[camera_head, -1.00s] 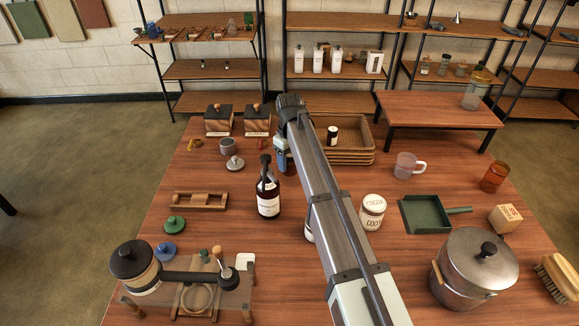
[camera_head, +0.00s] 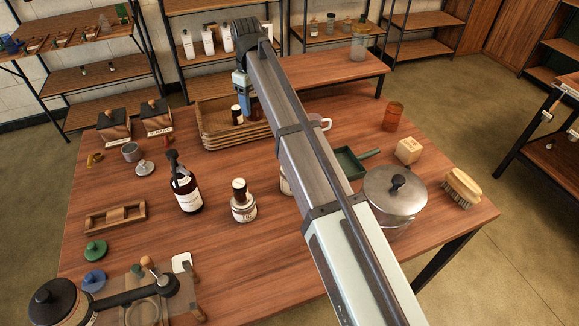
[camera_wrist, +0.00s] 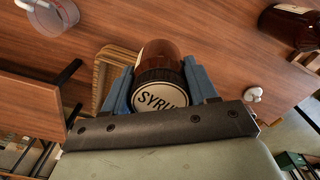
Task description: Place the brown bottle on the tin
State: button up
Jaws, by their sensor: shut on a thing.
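My gripper (camera_wrist: 162,90) has its blue fingers shut on a brown bottle (camera_wrist: 160,52) with a dark cap reading SYRUP. In the head view my gripper (camera_head: 244,100) is over the woven tray. Another pale container is mostly behind my arm.
A dark pump bottle (camera_head: 187,190) stands left of the tin. A metal pot (camera_head: 393,200), green dustpan (camera_head: 347,162), wooden block (camera_head: 408,150) and orange glass (camera_head: 393,116) lie to the right. Clear table lies in front of the tin.

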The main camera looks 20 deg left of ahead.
jog(key=s+d+r+n, duration=0.1)
jog(key=s+d, duration=0.3)
jog(key=d, duration=0.4)
jog(key=s+d+n, duration=0.2)
jog(key=s+d, duration=0.2)
jog(key=d, duration=0.3)
jog(key=shift+w+d+f, duration=0.1)
jog(key=shift+w+f, duration=0.05)
jog(key=shift+f, duration=2.15)
jog(key=shift+w+d+f, duration=0.1)
jog(key=shift+f, duration=2.15)
jog(key=shift+f, duration=0.1)
jog(key=o, duration=1.2)
notch_tip(320, 180, up, 12)
jog(key=shift+r, duration=0.15)
